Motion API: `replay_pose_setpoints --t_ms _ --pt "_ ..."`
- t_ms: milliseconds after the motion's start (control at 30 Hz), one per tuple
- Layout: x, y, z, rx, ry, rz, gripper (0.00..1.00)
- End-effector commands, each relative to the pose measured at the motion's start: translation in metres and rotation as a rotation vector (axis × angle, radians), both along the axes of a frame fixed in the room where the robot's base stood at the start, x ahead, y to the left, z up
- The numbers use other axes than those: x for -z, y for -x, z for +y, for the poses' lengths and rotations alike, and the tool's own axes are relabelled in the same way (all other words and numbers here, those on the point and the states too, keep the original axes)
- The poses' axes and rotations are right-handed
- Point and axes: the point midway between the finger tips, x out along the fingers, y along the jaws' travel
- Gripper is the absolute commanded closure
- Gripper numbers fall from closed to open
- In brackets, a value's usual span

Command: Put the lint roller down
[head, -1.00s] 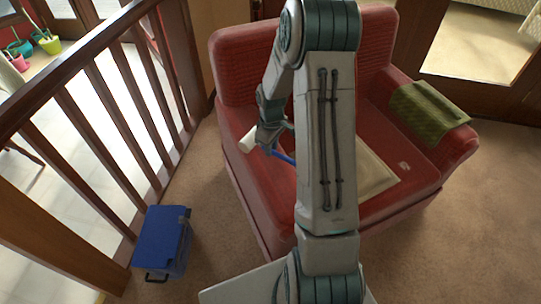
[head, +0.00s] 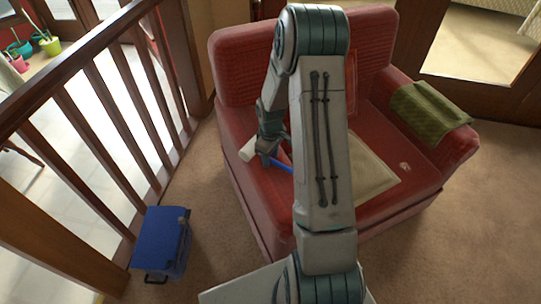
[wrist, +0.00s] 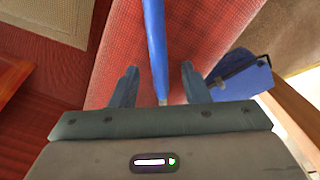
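The lint roller has a white head (head: 247,152) and a blue handle (head: 281,167). It is at the left part of the red sofa (head: 240,66); I cannot tell whether it fully rests on it. My gripper (head: 266,158) is right at the roller. In the wrist view the fingers of my gripper (wrist: 160,80) stand apart, with the blue handle (wrist: 154,40) between them and a visible gap on each side. The roller's white head is hidden in the wrist view. My arm hides part of the handle's far end in the head view.
A beige cushion or cloth (head: 370,172) lies on the seat, and a green cloth (head: 430,110) hangs over the right armrest. A blue box (head: 162,238) stands on the carpet at the left. A wooden railing (head: 95,110) runs along the left side.

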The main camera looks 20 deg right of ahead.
Motion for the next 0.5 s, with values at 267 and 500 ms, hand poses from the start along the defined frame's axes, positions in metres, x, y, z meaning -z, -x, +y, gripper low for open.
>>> replay_pose_setpoints --t_ms 267,500 --pt "-0.013 -0.001 0.0 0.001 0.001 -0.004 0.58" --pt "-0.064 -0.001 -0.001 0.0 0.002 -0.005 0.58"
